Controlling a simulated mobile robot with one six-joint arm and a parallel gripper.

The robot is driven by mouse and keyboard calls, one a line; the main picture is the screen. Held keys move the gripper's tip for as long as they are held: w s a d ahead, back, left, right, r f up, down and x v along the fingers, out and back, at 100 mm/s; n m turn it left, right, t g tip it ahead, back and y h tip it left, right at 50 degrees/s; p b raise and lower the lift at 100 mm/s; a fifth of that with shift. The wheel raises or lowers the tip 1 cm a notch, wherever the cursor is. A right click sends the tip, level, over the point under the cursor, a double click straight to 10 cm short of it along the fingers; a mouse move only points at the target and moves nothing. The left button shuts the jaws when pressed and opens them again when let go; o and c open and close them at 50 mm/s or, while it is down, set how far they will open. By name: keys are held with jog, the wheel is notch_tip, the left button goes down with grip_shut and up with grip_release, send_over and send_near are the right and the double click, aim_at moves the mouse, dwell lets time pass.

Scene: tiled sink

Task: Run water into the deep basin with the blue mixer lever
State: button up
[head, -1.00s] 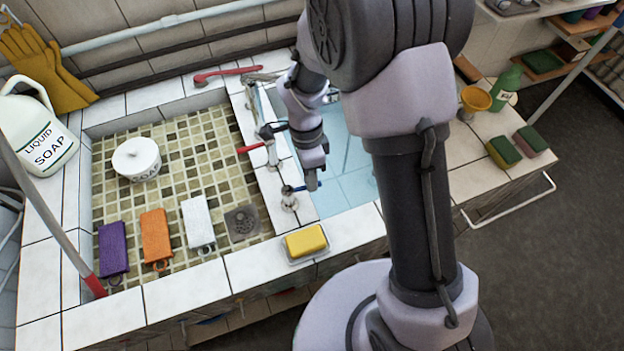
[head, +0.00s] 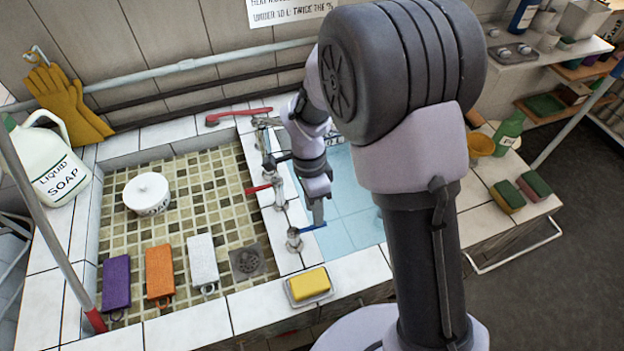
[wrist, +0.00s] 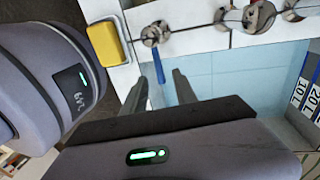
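The blue mixer lever (head: 314,228) points right from its round metal valve (head: 294,240) on the tiled divider, out over the edge of the deep basin (head: 345,232), which is lined in light blue tiles. My gripper (head: 318,219) is low beside the lever, fingers pointing down. In the wrist view the blue lever (wrist: 158,66) shows between the two separated fingertips of my gripper (wrist: 161,75). Whether either finger touches it I cannot tell. No water stream is visible; my arm hides part of the basin.
A yellow sponge (head: 310,284) lies on a dish at the front ledge. Volume labels (wrist: 305,90) show at the deep basin's wall.

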notch_tip(320, 180, up, 13)
jog(key=w+p, duration=0.2)
jog(key=p, duration=0.1)
jog(key=shift+w+a+r+p, duration=0.15)
jog(key=shift+w+a+p, duration=0.15)
jog(key=shift+a, duration=0.1)
jog(key=s+d+r+n+t+y+b, duration=0.1)
jog(key=s+d+r+n+t+b, duration=0.2)
jog(key=s, duration=0.5)
jog(key=s+d+r+n+t+y+b, duration=0.1)
jog(key=s+d+r+n+t+b, duration=0.2)
jog(key=s+n, duration=0.4)
jog(key=s+d+t+b, duration=0.1)
jog(key=s+t+b, duration=0.1)
jog(key=shift+d+y+b, duration=0.3)
jog(key=shift+d+b, duration=0.05)
jog(key=shift+d, duration=0.05)
